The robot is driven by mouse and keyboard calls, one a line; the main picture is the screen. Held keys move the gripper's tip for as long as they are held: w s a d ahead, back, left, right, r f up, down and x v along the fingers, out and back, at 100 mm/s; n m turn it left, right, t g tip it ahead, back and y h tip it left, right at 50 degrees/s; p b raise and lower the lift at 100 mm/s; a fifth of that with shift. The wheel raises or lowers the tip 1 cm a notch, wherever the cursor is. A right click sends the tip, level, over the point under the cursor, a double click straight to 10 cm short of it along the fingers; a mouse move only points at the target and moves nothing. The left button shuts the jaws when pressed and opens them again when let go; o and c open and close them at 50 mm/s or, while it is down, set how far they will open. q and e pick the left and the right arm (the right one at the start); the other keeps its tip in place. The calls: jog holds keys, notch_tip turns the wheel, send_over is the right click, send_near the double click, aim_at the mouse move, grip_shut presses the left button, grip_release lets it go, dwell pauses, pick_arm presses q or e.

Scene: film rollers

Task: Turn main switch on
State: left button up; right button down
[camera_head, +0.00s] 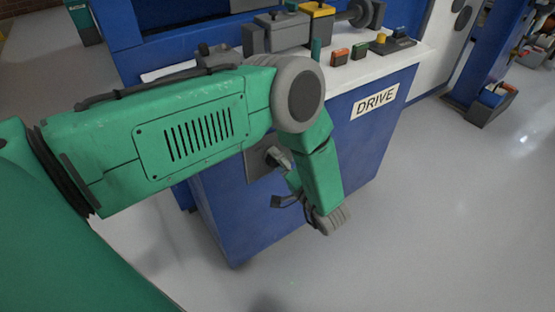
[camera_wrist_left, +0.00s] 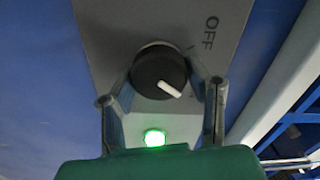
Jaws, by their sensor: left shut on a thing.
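The main switch is a round black knob (camera_wrist_left: 158,72) with a white pointer line, on a grey plate marked OFF. In the left wrist view the pointer aims to the lower right, away from the OFF label (camera_wrist_left: 210,32). A green lamp (camera_wrist_left: 154,138) beside the knob is lit. My left gripper (camera_wrist_left: 161,84) has a finger on each side of the knob and is shut on it. In the head view the grey plate (camera_head: 254,166) is on the blue cabinet's front, partly hidden by my green left arm. My right gripper is not in view.
The grey floor (camera_head: 450,210) to the right is clear.

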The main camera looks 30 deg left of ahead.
pick_arm(q)
jog(key=shift+w+d, duration=0.15)
jog(key=o, duration=1.1)
jog(key=shift+f, duration=0.15)
jog(key=shift+o, duration=0.2)
jog(key=v, duration=1.2)
